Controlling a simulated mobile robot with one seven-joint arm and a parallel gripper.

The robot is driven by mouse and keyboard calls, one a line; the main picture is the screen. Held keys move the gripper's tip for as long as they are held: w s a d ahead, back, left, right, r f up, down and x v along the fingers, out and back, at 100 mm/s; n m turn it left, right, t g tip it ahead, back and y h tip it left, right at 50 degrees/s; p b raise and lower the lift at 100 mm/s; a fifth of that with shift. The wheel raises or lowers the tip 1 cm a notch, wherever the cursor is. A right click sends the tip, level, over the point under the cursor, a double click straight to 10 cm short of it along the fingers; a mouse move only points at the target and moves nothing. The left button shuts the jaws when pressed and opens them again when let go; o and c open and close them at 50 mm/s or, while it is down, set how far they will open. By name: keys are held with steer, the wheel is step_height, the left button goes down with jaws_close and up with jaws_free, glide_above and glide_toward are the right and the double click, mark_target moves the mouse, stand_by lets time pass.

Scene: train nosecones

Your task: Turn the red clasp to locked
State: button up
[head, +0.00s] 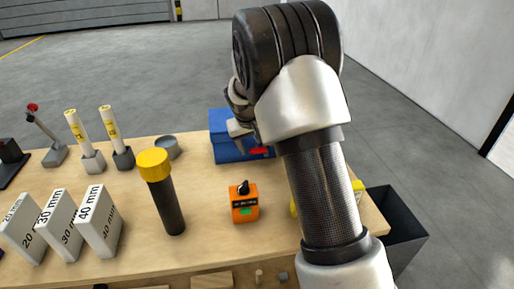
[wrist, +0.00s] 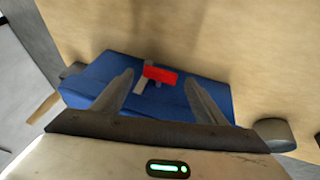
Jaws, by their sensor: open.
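The red clasp (head: 259,150) shows on the front of a blue box (head: 229,151) at the back of the table, partly hidden behind my arm. In the wrist view the red clasp (wrist: 160,75) is a short bar, slightly tilted, beside a small grey piece (wrist: 140,84) on the blue box (wrist: 88,92). My gripper (wrist: 160,82) is open, with one finger on each side of the clasp and visible gaps to it. I cannot tell how far the fingertips are from the box face. In the head view my gripper (head: 240,130) is mostly hidden by the wrist.
On the wooden table (head: 130,240) stand a yellow-topped black cylinder (head: 165,195), an orange device (head: 244,205), a round grey dish (head: 168,147) and several marked grey blocks (head: 98,222). Two white-and-yellow sticks (head: 112,125) stand left of the box. A dark bin (head: 402,225) is at the right.

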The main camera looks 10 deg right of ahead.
steer(key=shift+x, duration=0.85)
steer(key=shift+c, duration=0.5)
steer(key=c, duration=0.9)
steer(key=shift+d+r+y+p, duration=0.1)
steer(key=shift+d+y+p, duration=0.3)
steer(key=shift+y+p, duration=0.25)
steer(key=shift+c, duration=0.2)
steer(key=shift+y, duration=0.65)
steer(key=o, duration=1)
steer(key=shift+o, duration=0.2)
steer(key=p+v, duration=0.1)
steer(key=v, duration=1.6)
steer(key=shift+r, duration=0.2)
